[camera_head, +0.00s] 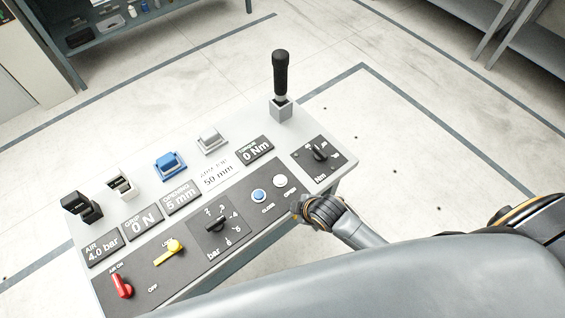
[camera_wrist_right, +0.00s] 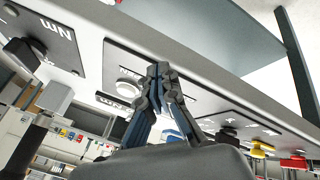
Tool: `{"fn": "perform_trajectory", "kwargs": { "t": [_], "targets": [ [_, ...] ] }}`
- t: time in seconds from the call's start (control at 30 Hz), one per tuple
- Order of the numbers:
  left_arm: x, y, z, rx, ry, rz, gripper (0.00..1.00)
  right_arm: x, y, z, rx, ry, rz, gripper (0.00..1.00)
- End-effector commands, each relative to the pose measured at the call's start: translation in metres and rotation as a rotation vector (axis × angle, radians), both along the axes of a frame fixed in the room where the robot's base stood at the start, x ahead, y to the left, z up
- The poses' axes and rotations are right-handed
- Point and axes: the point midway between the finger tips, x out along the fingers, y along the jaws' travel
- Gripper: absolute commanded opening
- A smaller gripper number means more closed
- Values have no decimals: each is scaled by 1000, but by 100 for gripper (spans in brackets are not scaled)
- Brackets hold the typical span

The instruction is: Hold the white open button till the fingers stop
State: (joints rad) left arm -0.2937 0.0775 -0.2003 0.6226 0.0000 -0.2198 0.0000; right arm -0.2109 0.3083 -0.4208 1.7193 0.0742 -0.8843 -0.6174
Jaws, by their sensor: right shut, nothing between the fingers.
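The white open button (camera_head: 280,181) is on the dark panel strip of the console, beside the blue close button (camera_head: 259,195). My right gripper (camera_head: 298,207) is shut and empty at the console's front edge, just below and right of the white button, and looks apart from it. In the right wrist view the shut fingertips (camera_wrist_right: 159,70) are beside the white button (camera_wrist_right: 127,88), and the blue button is not clear behind them. The opening display (camera_head: 181,198) reads 5 mm. The grip display (camera_head: 142,222) reads 0 N. My left gripper is not in view.
The console (camera_head: 245,128) also bears a black-handled lever (camera_head: 281,75), a torque knob (camera_head: 319,151), a pressure knob (camera_head: 216,224), a yellow lever (camera_head: 170,251) and a red air switch (camera_head: 121,285). A card (camera_head: 217,174) reads 50 mm. Open floor lies right of the console.

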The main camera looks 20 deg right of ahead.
Motion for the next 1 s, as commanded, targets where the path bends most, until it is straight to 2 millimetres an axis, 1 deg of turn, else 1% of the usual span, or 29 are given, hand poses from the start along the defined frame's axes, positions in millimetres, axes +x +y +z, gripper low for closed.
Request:
{"fn": "perform_trajectory", "kwargs": {
  "t": [0.03,0.17,0.3,0.4,0.5,0.6,0.7,0.83,1.0],
  "targets": [
    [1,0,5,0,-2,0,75,16,3,14,-47,-52,112,0],
    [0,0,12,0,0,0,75,48,12,41,-188,-183,415,0],
    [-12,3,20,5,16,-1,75,77,17,71,-386,-330,764,0],
    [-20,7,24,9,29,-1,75,92,15,88,-528,-416,981,0],
    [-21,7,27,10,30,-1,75,102,12,99,-647,-479,1150,0],
    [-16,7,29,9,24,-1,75,108,8,107,-731,-519,1266,0],
    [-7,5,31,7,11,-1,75,111,7,110,-781,-541,1332,0],
    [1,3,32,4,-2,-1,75,112,5,111,-803,-550,1361,0],
    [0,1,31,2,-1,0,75,112,5,111,-803,-550,1361,0]
  ]
}}
